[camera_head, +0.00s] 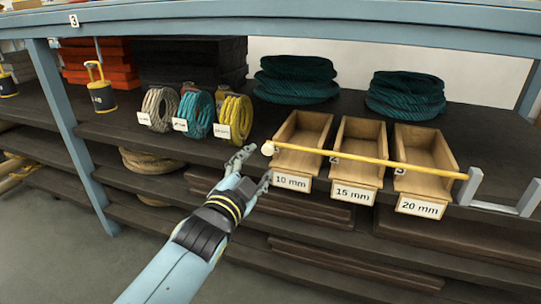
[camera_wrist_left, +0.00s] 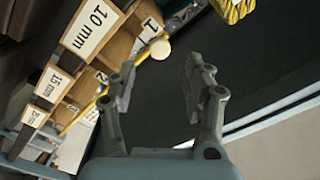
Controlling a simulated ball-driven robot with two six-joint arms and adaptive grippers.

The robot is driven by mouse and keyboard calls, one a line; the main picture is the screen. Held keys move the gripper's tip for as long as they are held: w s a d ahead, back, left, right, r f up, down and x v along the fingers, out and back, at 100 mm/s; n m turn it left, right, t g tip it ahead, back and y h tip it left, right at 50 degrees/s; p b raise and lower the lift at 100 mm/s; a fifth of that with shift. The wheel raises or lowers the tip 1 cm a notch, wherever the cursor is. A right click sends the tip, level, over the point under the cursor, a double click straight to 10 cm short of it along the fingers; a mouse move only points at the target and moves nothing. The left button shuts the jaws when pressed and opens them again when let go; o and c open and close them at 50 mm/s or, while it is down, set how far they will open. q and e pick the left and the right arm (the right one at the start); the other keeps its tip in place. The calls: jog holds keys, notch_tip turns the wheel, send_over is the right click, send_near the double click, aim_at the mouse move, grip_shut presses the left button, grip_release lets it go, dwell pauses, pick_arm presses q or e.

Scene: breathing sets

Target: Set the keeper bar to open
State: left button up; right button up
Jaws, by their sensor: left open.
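The keeper bar (camera_head: 370,159) is a thin yellow rod lying across the fronts of three wooden bins. Its left end carries a pale round knob (camera_head: 268,148), and its right end meets a grey bracket (camera_head: 470,186). My right gripper is not in view.
The bins are labelled 10 mm (camera_head: 291,182), 15 mm (camera_head: 353,193) and 20 mm (camera_head: 419,207). Rope coils, including a yellow one (camera_head: 235,118), stand left of them on the dark shelf. Teal coils (camera_head: 297,79) lie behind. A blue post (camera_head: 70,130) rises at left.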

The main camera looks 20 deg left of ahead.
aim_at(266, 152)
pick_arm(q)
jog(key=w, duration=0.3)
jog(key=w+b, duration=0.1)
jog(key=w, duration=0.2)
jog(key=shift+w+f+b, duration=0.2)
jog(key=shift+w+b, duration=0.05)
jog(key=shift+b, duration=0.05)
jog(key=shift+w+r, duration=0.1)
jog(key=shift+w, duration=0.65)
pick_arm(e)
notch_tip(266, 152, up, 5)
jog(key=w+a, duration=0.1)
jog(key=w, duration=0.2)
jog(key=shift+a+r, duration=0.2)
pick_arm(q)
grip_shut()
